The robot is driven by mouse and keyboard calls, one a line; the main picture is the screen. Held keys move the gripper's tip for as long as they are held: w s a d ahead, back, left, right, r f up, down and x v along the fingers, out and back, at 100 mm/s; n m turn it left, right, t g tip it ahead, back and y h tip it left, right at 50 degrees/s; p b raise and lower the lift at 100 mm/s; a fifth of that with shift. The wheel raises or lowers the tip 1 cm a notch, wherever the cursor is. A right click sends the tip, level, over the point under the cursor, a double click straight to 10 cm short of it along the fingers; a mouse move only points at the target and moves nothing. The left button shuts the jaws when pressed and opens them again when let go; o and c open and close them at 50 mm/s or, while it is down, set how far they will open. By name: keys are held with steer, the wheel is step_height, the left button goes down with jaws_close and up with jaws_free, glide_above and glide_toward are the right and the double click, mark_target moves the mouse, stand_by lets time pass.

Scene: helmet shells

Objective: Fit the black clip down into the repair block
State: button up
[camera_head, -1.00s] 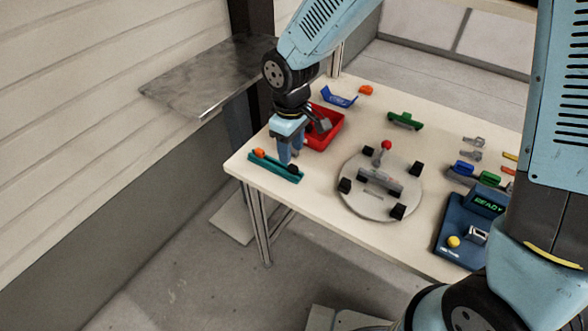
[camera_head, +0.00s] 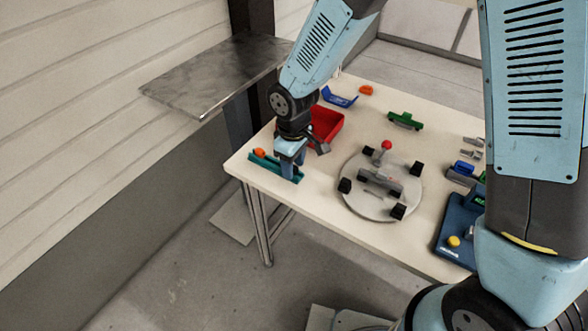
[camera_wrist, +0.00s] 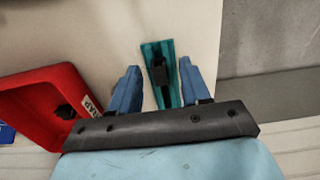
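The teal repair block (camera_head: 262,162) lies at the near left corner of the table, with an orange piece (camera_head: 259,152) at its left end. My gripper (camera_head: 290,170) is low over the block's right end and covers part of it. In the wrist view, my gripper (camera_wrist: 163,92) is open, with its blue fingers on both sides of the block (camera_wrist: 167,101). The black clip (camera_wrist: 159,72) shows at the block, between the fingers and apart from them. I cannot tell how deep it sits. It is hidden in the head view.
A red scrap bin (camera_head: 328,126) stands just behind my gripper. A round grey plate (camera_head: 375,203) with black blocks and a red knob is to the right.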

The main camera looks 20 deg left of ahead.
jaws_close()
steer(key=shift+r, duration=0.15)
stand_by(0.4)
steer(key=shift+r, duration=0.3)
step_height(320, 180, up, 2)
steer(key=shift+r, duration=0.25)
steer(key=s+d+r, duration=0.9)
steer(key=d, duration=0.1)
steer(key=w+d+f, duration=0.1)
steer(key=w+d, duration=0.3)
steer(key=w, duration=0.7)
steer(key=w+d+f, duration=0.2)
steer(key=w+d, duration=0.2)
steer(key=w, duration=0.7)
steer(key=shift+d, duration=0.2)
